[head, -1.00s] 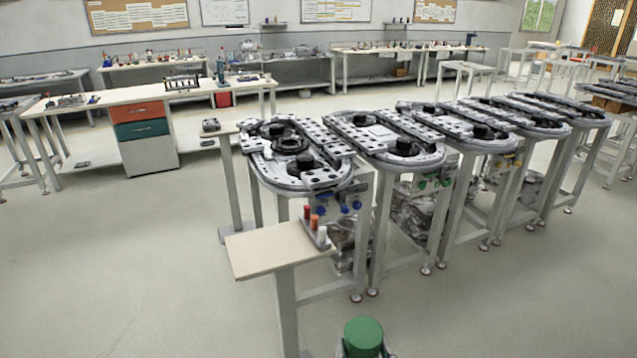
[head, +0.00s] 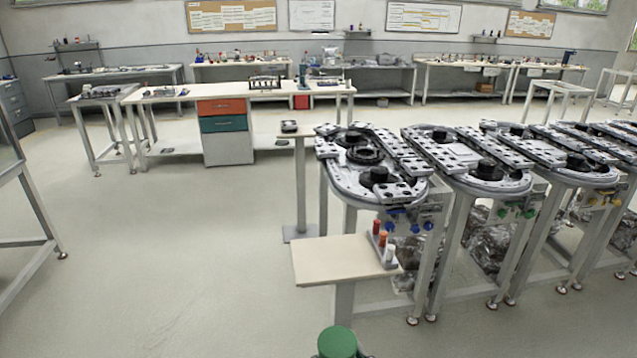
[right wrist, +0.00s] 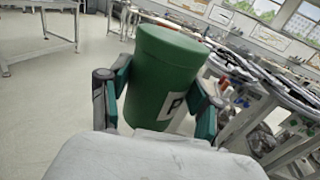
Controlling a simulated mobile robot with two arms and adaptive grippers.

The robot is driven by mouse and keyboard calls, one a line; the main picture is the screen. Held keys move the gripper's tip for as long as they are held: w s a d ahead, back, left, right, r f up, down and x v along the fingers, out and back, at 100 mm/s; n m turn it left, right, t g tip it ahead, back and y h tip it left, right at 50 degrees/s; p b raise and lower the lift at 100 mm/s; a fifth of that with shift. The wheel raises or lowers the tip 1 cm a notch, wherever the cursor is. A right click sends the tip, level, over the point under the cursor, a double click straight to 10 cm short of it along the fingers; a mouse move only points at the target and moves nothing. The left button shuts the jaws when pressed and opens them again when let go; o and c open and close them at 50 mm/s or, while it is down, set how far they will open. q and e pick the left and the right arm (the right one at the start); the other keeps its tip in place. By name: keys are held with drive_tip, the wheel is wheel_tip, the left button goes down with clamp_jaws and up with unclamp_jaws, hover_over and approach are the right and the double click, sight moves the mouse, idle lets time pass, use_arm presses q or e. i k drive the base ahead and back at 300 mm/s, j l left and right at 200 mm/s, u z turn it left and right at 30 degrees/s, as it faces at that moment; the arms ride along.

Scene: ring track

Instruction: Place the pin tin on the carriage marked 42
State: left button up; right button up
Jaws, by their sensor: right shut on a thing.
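A green cylindrical tin (right wrist: 162,78) with a white label on its side fills the middle of the right wrist view. My right gripper (right wrist: 160,95) is shut on it, one finger pad against each side. The tin's green top (head: 338,342) also shows at the bottom edge of the head view, clear of the tables. The ring track (head: 375,165) stands ahead to the right, with dark round parts on its light plates. I cannot make out a carriage marked 42 at this size. My left gripper is not in view.
A small beige table (head: 340,262) stands in front of the track, with a rack of red, orange and white pieces (head: 383,242) at its right end. More track tables (head: 470,160) run to the right. Open floor (head: 180,250) lies to the left.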

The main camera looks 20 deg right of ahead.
sight(395, 190)
drive_tip(key=i+l+u, duration=0.15)
drive_tip(key=l+u, duration=0.25)
drive_tip(key=l, duration=0.55)
drive_tip(key=l+u, duration=0.35)
drive_tip(key=l, duration=0.55)
drive_tip(key=k+l+u, duration=0.1)
drive_tip(key=l+u, duration=0.3)
drive_tip(key=l, duration=0.55)
drive_tip(key=k+l, duration=0.1)
drive_tip(key=l, duration=0.95)
drive_tip(key=k, duration=0.05)
